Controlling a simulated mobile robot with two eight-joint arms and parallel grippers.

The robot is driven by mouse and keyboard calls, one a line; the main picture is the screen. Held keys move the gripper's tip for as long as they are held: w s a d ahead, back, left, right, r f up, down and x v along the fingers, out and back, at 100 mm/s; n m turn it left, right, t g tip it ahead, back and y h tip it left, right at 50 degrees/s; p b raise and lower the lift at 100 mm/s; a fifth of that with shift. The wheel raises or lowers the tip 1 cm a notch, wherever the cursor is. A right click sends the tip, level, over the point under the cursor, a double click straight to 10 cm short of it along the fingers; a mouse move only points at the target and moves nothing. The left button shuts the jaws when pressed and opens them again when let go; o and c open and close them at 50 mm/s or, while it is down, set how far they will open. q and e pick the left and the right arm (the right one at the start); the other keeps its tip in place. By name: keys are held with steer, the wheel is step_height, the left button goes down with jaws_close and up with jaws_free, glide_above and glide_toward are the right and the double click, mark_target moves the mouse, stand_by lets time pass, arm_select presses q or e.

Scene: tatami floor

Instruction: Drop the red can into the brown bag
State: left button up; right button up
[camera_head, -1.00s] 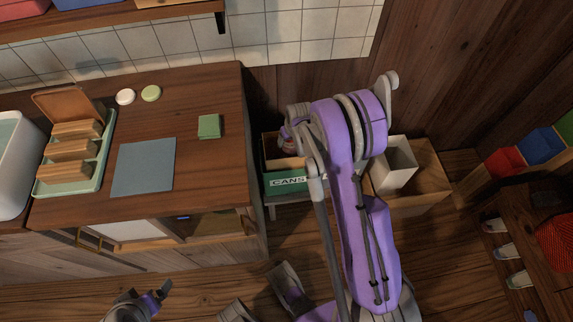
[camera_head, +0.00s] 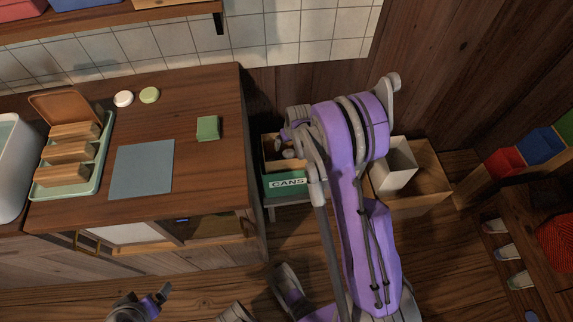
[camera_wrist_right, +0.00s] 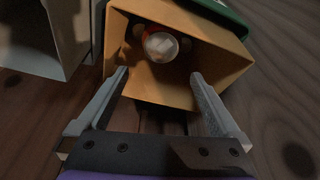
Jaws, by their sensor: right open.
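The brown bag (camera_wrist_right: 195,88) stands open beside the green box marked CANS (camera_head: 288,184); in the head view the bag (camera_head: 268,148) shows at the back of that box. The red can (camera_wrist_right: 160,45) is down inside the bag, its pale round end up and a little red at its side. In the head view a pale round shape (camera_head: 288,154) shows in the bag's mouth. My right gripper (camera_wrist_right: 160,76) is open and empty, its fingers apart at the near rim of the bag. My left gripper (camera_head: 160,293) is low at the left, its jaws too small to judge.
A white bin (camera_head: 396,168) and a wooden box (camera_head: 425,185) stand right of the green box. The wooden counter (camera_head: 215,85) at left bears a rack, a blue mat and a green block. A wooden wall closes the back.

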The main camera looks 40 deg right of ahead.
steer(key=p+v, duration=0.1)
steer(key=v, duration=0.8)
